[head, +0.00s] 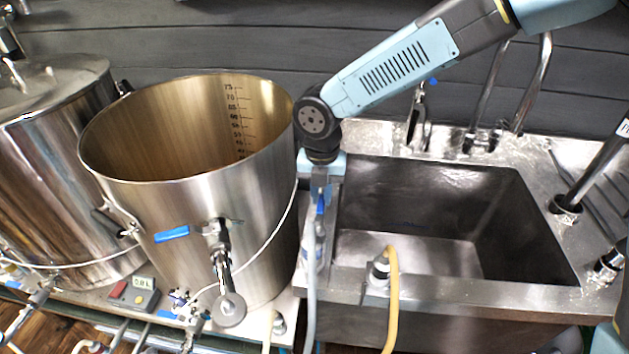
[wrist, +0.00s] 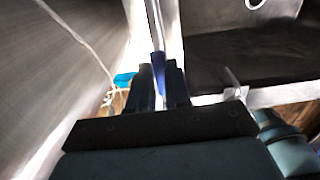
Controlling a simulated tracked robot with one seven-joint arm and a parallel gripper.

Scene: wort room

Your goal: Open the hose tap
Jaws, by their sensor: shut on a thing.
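The hose tap (head: 320,240) stands between the big steel pot and the sink, with a grey hose (head: 311,310) hanging from it. Its blue handle (head: 320,205) shows just under my gripper (head: 320,187), which points down from above. In the wrist view the two dark fingers of my gripper (wrist: 163,72) are closed on the blue handle (wrist: 159,66). The fingers hide part of the handle, and its full angle is hard to tell.
The sink (head: 560,285) lies on the right. A yellow hose (head: 392,300) hangs over its front edge.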

